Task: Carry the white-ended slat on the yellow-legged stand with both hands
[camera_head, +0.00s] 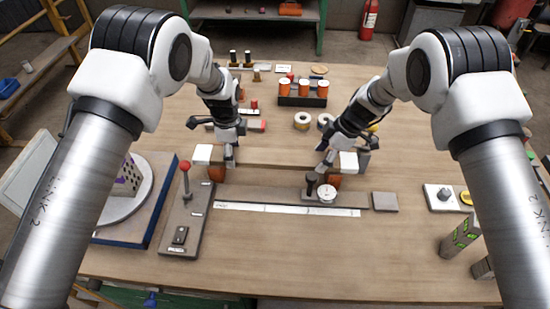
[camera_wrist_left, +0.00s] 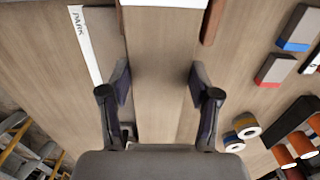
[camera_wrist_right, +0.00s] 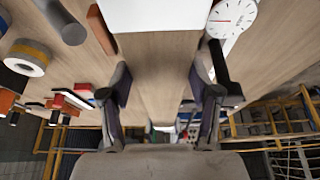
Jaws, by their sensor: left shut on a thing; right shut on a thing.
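The slat (camera_head: 272,157) is wood-coloured like the table and lies crosswise, with a white left end (camera_head: 202,154) and a white right end (camera_head: 348,161). My left gripper (camera_head: 231,160) is shut on it just inside the left end. My right gripper (camera_head: 322,166) is shut on it just inside the right end. Both wrist views show the slat between the fingers, in the left wrist view (camera_wrist_left: 160,70) and the right wrist view (camera_wrist_right: 158,70). Orange-brown blocks (camera_head: 217,173) (camera_head: 334,181) show near the ends. I cannot make out yellow legs, or whether the slat touches anything below.
In front lies a grey rail with a white scale strip (camera_head: 285,209), a dial gauge (camera_head: 326,194) and a red-knobbed lever (camera_head: 186,166). A grey block (camera_head: 384,202) is at its right. Tape rolls (camera_head: 302,120) and a can rack (camera_head: 303,100) stand behind.

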